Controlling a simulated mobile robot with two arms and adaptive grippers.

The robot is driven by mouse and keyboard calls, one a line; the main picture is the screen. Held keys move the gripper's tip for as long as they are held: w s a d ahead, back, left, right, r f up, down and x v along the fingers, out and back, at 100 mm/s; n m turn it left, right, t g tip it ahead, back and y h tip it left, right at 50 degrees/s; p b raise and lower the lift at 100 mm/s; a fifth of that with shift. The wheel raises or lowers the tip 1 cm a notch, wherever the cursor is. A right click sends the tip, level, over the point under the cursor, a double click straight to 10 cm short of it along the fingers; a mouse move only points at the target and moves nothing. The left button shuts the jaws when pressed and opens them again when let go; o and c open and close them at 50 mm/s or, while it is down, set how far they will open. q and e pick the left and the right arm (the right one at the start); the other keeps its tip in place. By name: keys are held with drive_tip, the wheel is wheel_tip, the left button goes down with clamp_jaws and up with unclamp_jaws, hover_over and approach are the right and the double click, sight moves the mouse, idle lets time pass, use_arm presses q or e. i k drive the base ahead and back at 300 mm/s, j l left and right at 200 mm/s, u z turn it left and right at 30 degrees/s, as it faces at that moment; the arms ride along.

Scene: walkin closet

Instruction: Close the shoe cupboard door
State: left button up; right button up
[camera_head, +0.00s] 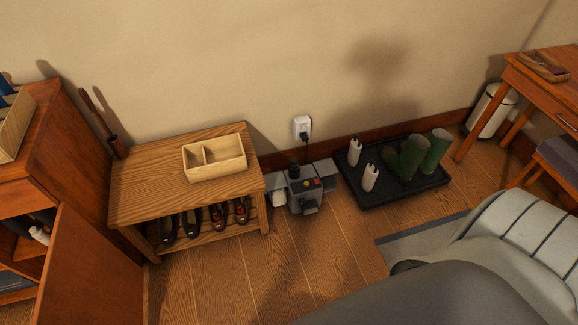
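The shoe cupboard (62,130) is a reddish-brown wooden cabinet at the left edge of the head view. Its door (95,270) stands open, swung out toward the lower middle left. Through the opening, shelves show with a white bottle-like item (39,235) and dark items inside. The cupboard's left part is cut off by the picture edge. Neither of my grippers is in view, so their distance from the door cannot be told.
A wooden shoe bench (140,190) with shoes below and an open divided box (215,174) stands right of the cupboard. A grey machine (303,186) is plugged into the wall. A black tray (385,193) holds green boots. A desk (545,95) stands far right. Floor before the bench is clear.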

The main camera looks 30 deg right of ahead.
sight(85, 279)
drive_tip(key=u, duration=1.05)
